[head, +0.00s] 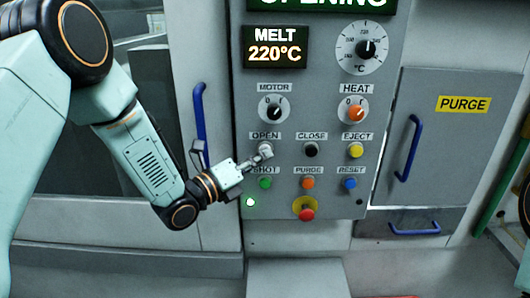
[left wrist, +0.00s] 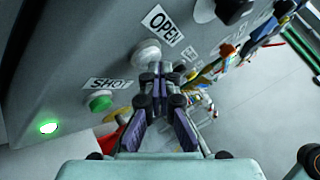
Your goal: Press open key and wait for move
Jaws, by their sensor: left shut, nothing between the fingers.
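The open key (head: 267,148) is a pale round button under the OPEN label on the grey control panel. In the left wrist view the open key (left wrist: 147,53) shows just beyond my fingertips, partly hidden by them. My left gripper (head: 258,158) is shut and empty, its tips at the open key; it also shows in the left wrist view (left wrist: 158,72). The tips look to be touching the key or very close; I cannot tell which. The top display (head: 320,4) reads OPENING, its upper edge cut off. My right gripper is not in view.
The green shot key (head: 265,183) sits just below, the black close key (head: 311,149) to the right. A red emergency button (head: 306,209) is lower. A lit green lamp (head: 250,202) is at lower left. A blue handle (head: 200,115) stands close to my left wrist.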

